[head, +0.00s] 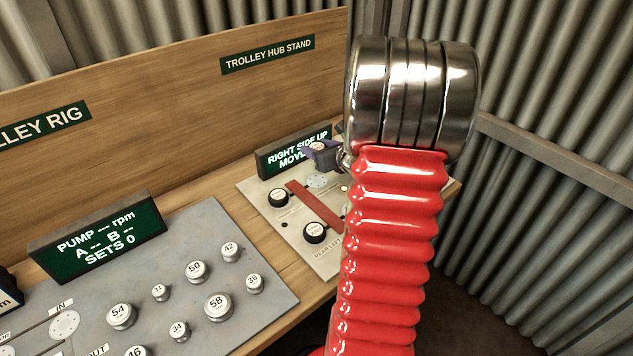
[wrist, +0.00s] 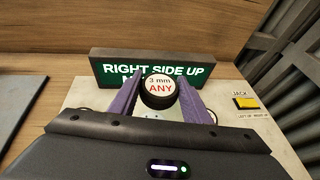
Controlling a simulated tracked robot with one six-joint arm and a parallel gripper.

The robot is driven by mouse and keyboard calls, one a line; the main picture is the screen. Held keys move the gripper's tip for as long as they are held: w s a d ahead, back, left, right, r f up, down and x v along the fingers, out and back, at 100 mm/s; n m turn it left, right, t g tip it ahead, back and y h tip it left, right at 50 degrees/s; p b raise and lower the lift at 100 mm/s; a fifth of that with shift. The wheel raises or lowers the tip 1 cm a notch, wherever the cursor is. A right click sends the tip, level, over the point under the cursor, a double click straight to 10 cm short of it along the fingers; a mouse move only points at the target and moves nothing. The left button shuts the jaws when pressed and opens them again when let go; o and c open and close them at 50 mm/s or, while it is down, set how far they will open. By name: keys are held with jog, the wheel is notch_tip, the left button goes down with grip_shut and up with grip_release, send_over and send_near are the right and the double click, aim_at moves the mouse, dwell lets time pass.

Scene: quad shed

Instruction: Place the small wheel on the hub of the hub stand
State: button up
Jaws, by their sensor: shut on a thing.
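My gripper (wrist: 161,88) has purple fingers closed on the sides of a small black wheel (wrist: 158,97) with a white cap reading "3 mm ANY". In the head view my gripper (head: 325,155) is above the back part of the hub stand (head: 258,188), a pale panel on the bench. A pale round disc with small holes (head: 317,182) lies on the panel below the gripper. I cannot tell whether the held wheel touches anything beneath it. Two similar black, white-capped wheels (head: 278,197) (head: 315,232) are on the panel, beside a red bar (head: 318,207). My arm hides the panel's right part.
A green display (head: 293,152) reading "RIGHT SIDE UP" stands close behind the gripper. A yellow jack switch (wrist: 246,103) is at the right in the wrist view. A grey rig plate (head: 205,240) with several numbered knobs is at left. A wooden backboard (head: 180,85) rises behind.

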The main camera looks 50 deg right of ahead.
send_over(318, 181)
jog(key=shift+w+a+f, duration=0.1)
jog(key=shift+f, duration=2.8)
jog(key=shift+f, duration=2.05)
jog(key=shift+f, duration=0.15)
jog(key=o, duration=1)
jog(key=shift+o, duration=0.2)
jog(key=shift+r, duration=0.2)
jog(key=v, duration=1.2)
